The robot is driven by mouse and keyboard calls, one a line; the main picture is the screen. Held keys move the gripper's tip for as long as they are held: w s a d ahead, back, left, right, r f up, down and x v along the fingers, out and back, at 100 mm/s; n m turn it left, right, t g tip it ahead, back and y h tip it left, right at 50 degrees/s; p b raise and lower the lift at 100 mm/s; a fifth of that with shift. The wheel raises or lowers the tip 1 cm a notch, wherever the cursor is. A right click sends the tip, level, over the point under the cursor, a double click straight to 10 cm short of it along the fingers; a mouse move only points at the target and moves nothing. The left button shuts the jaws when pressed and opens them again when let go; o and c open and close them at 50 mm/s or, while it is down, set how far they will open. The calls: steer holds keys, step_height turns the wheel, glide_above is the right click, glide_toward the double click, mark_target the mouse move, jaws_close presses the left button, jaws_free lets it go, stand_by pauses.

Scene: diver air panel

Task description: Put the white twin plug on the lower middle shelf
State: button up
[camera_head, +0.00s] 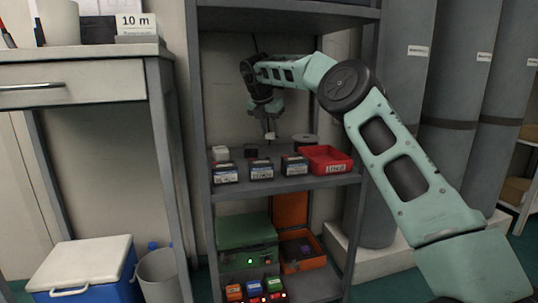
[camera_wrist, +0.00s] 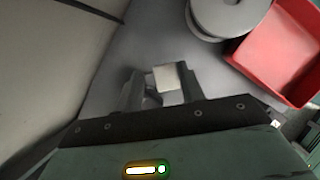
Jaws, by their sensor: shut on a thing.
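My gripper (camera_head: 269,131) is inside the shelf rack, above the back of the shelf board (camera_head: 330,182) that carries the dark boxes. It is shut on the white twin plug (camera_wrist: 167,77), which shows as a small pale block between the fingertips in the wrist view (camera_wrist: 162,88). In the head view the plug (camera_head: 270,135) is a small pale spot at the fingertips. It appears held above the board; the exact gap cannot be told. The fingers hide part of the plug.
Several dark labelled boxes (camera_head: 262,170) line the shelf's front edge. A red bin (camera_head: 327,160) stands right, with a grey spool (camera_head: 305,139) behind it. A white block (camera_head: 220,153) and a dark block (camera_head: 251,151) stand behind the boxes. A green case (camera_head: 246,232) is below.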

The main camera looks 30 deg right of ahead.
mark_target(270, 154)
step_height(270, 154, down, 6)
steer(key=b, duration=0.3)
steer(key=shift+r+b, duration=0.1)
steer(key=shift+b, duration=0.25)
steer(key=shift+r, duration=0.1)
steer(key=o, duration=0.7)
steer(key=p+v, duration=0.8)
steer(key=v, duration=0.4)
steer(key=shift+s, duration=0.1)
